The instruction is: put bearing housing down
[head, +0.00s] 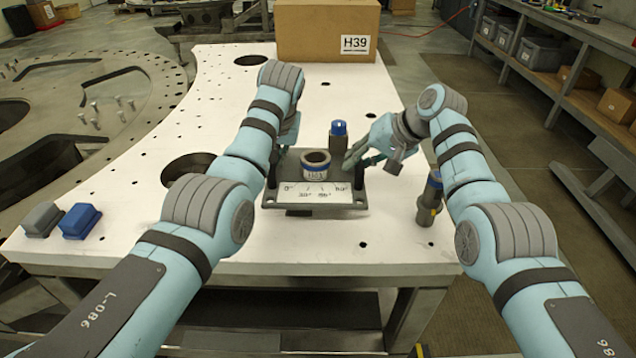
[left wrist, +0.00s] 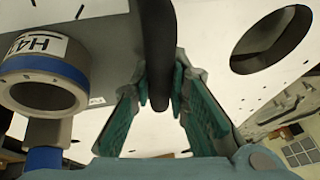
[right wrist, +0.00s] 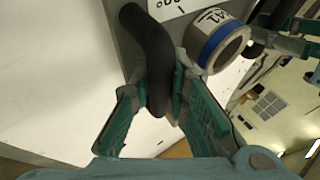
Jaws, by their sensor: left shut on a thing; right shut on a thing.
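The bearing housing (head: 316,165) looks like a short grey cylinder with an open bore and a blue band. It stands upright on a dark grey plate (head: 284,200) with a white marked scale on its front. It also shows in the left wrist view (left wrist: 45,85) and the right wrist view (right wrist: 217,40). My left gripper (head: 279,155) is shut on the plate's left handle (left wrist: 158,50). My right gripper (head: 353,160) is shut on the plate's right handle (right wrist: 148,45). I cannot tell whether the plate touches the white table (head: 220,235).
A blue-capped dark cylinder (head: 338,140) stands behind the plate, and another dark cylinder (head: 428,205) stands right of it. A blue block (head: 80,220) and grey block (head: 42,219) lie at the left front. A cardboard box (head: 310,30) is at the back. The table has holes.

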